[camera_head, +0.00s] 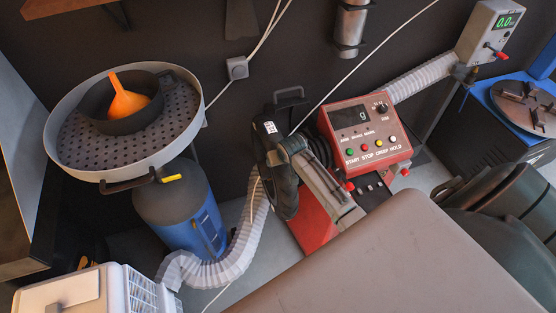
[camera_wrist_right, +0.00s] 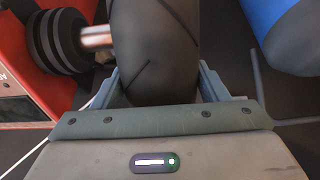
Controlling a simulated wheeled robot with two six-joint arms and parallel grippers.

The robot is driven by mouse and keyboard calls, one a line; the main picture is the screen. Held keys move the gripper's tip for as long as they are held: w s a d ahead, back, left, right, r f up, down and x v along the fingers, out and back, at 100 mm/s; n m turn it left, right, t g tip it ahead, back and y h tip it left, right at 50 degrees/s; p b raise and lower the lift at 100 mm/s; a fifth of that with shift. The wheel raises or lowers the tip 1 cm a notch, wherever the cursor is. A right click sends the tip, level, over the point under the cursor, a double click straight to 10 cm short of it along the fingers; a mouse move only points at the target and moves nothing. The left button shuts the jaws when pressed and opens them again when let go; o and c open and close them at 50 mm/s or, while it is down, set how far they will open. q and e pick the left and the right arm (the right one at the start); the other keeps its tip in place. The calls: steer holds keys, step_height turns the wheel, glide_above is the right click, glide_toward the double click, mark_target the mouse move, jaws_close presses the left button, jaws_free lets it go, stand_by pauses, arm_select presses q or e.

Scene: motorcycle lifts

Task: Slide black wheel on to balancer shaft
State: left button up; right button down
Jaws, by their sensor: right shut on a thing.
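The black wheel (camera_head: 284,195) stands upright at the left side of the red balancer (camera_head: 366,130). It also fills the top middle of the right wrist view (camera_wrist_right: 155,50). My right gripper (camera_wrist_right: 160,84) is shut on the wheel, with one finger on each side of its tyre. The balancer shaft (camera_wrist_right: 97,37) is a bare metal rod coming out of black ribbed discs (camera_wrist_right: 62,40). Its end meets the wheel's left side in the right wrist view. I cannot tell whether it enters the hub, which is hidden. My left gripper is not in view.
A blue drum (camera_head: 190,215) with a wide drain pan (camera_head: 62,160) and an orange funnel (camera_head: 125,100) stands at the left. A ribbed white hose (camera_head: 240,240) runs below the wheel. A blue machine (camera_head: 490,90) is at the far right.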

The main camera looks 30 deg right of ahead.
steer(key=shift+s+d+r+b, duration=0.1)
steer(key=shift+d+r+b, duration=0.1)
steer(key=shift+d, duration=0.55)
steer(key=shift+s+d+r+b, duration=0.1)
steer(key=shift+d+r+b, duration=0.1)
steer(key=shift+d, duration=0.55)
steer(key=s+d+p, duration=0.1)
steer(key=s+d, duration=0.1)
steer(key=d, duration=0.5)
steer(key=shift+p, duration=0.3)
stand_by(0.4)
steer(key=shift+s+d+f, duration=0.15)
steer(key=shift+d, duration=0.4)
stand_by(1.5)
steer(key=shift+c, duration=1.4)
jaws_free()
steer(key=shift+o, duration=0.6)
steer(key=shift+s+d, duration=0.1)
steer(key=shift+s, duration=0.1)
steer(key=b+v, duration=0.2)
steer(key=v, duration=0.9)
steer(key=shift+f, duration=0.1)
